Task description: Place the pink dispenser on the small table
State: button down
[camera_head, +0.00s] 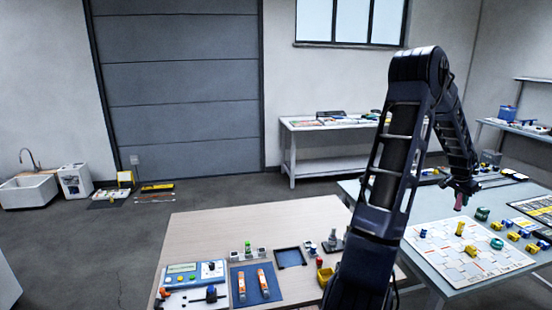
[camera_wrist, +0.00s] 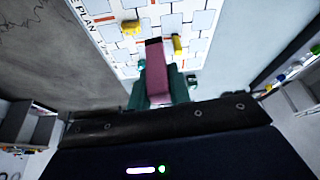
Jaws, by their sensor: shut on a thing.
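The pink dispenser (camera_head: 460,201) hangs from my gripper (camera_head: 461,187) in the head view, at the right, in front of the grey table's surface. In the wrist view the pink dispenser (camera_wrist: 156,70) is a long pink block in the middle, with teal-green parts on both sides of its lower end. My gripper is shut on it. The grey table (camera_head: 418,268) at the right bears a white printed plan sheet (camera_head: 452,262). I cannot tell which table is the small one. The dispenser looks held above the surface; its exact height is unclear.
Yellow, teal and blue pieces stand on and beside the sheet. A wooden table (camera_head: 205,226) in front holds a blue device (camera_head: 190,283), a dark blue mat (camera_head: 256,284) and small parts. A white table (camera_head: 305,128) with flat items stands against the back wall.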

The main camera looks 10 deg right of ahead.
jog(key=w+a+f+n+t, duration=0.1)
jog(key=w+a+f+n, duration=0.15)
jog(key=w+a, duration=0.45)
jog(key=w+a+f+n, duration=0.25)
jog(key=w+a, duration=0.25)
jog(key=w, duration=0.4)
jog(key=w+a+f+n+t+y, duration=0.1)
jog(key=w+a+f+n, duration=0.15)
jog(key=w+a, duration=0.6)
jog(key=w+a+f+n+t+y, duration=0.15)
jog(key=w+a+f, duration=0.25)
jog(key=a, duration=0.9)
jog(key=w+a+f+n, duration=0.3)
jog(key=w+a, duration=0.4)
jog(key=a, duration=0.4)
jog(key=w+a+f+n+y, duration=0.1)
jog(key=a+f+n, duration=0.1)
jog(key=a, duration=0.9)
jog(key=a+f+n+y, duration=0.1)
jog(key=a+f+n, duration=0.15)
jog(key=a, duration=0.75)
notch_tip(320, 180, up, 14)
jog(key=m+g, duration=0.9)
jog(key=m, duration=2.7)
send_over(255, 284)
jog(key=shift+t, duration=0.25)
notch_tip(255, 284, down, 19)
jog(key=shift+s+f, duration=0.1)
jog(key=shift+f, duration=0.05)
